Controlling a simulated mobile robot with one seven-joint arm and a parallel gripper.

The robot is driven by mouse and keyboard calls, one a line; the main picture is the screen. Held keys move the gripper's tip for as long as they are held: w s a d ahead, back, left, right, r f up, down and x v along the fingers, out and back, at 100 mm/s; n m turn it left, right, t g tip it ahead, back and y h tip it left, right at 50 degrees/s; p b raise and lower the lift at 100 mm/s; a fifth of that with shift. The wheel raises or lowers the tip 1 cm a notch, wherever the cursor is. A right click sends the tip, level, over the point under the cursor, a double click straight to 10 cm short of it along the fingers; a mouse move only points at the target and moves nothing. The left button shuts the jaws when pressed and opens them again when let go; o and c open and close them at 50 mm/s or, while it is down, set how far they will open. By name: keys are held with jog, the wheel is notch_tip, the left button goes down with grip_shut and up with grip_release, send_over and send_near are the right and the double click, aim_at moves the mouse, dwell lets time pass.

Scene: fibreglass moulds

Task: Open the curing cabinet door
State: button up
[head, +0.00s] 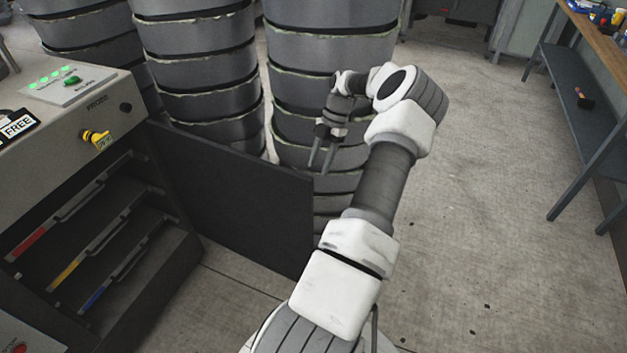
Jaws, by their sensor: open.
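The curing cabinet (70,155) stands at the left in the head view. Its dark door (240,190) is swung out to the right on its right side, well away from the front, so the inside shows. Inside are several trays or shelves with red, yellow and blue front strips. My gripper (319,171) is above and just past the door's far upper right edge, pointing down. Its two fingers are apart and nothing is between them. Whether it touches the door cannot be told from this view. No handle shows on the visible door face.
Tall stacks of grey moulds (200,70) stand close behind the door and my gripper. A workbench (590,35) with a lower shelf is at the right. The concrete floor (480,200) between is clear. A yellow knob (97,139) sticks out of the cabinet's front panel.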

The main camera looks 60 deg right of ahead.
jog(key=shift+v, duration=1.4)
